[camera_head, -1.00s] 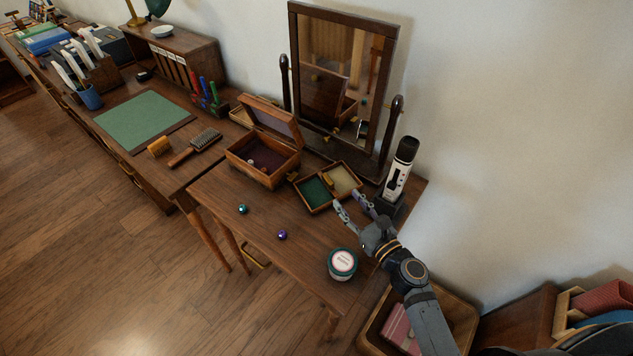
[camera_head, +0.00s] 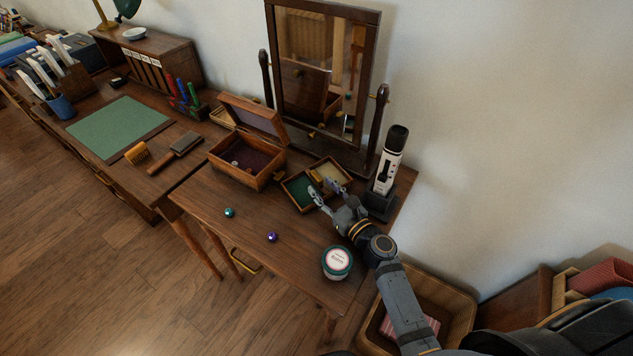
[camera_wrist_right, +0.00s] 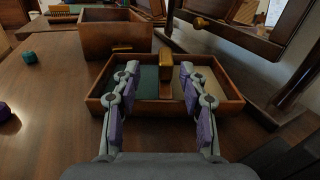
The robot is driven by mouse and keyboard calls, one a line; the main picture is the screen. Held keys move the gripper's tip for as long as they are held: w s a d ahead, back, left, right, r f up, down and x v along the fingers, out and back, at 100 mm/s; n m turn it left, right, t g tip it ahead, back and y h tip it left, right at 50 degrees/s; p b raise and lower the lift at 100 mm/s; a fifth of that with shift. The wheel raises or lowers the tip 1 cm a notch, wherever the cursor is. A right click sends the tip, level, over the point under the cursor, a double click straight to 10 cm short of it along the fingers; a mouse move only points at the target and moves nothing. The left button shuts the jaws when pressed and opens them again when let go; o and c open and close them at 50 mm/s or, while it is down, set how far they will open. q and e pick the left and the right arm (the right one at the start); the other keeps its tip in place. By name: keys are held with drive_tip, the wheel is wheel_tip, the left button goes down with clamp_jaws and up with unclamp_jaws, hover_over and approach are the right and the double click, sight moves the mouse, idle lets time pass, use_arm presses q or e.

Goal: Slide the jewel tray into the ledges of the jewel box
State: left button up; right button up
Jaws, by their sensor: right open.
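The jewel tray (camera_head: 294,200) is a shallow wooden tray with a green-lined and a pale-lined compartment, lying on the dressing table. In the right wrist view the tray (camera_wrist_right: 233,103) has a brass handle (camera_wrist_right: 166,64) on its middle divider. My right gripper (camera_head: 326,186) is open, its fingers over the tray's near side, one on each side of the handle's line. In the right wrist view the gripper (camera_wrist_right: 159,72) has not closed on anything. The jewel box (camera_head: 243,172) stands open behind and left of the tray, with small items on its dark lining. Its ledges cannot be made out. My left gripper is not in view.
A teal bead (camera_head: 229,212), a purple bead (camera_head: 272,237) and a round jar (camera_head: 337,262) lie on the table's front part. A white-and-black device (camera_head: 391,160) stands right of the tray. The mirror (camera_head: 325,75) rises behind.

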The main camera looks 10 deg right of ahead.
sight(321, 182)
drive_tip(key=shift+w+r, duration=0.25)
drive_tip(key=shift+w, duration=0.05)
drive_tip(key=x, duration=0.2)
drive_tip(key=p+x, duration=0.1)
drive_tip(key=x, duration=0.1)
drive_tip(key=shift+w+d, duration=0.1)
drive_tip(key=shift+w, duration=0.25)
clamp_jaws()
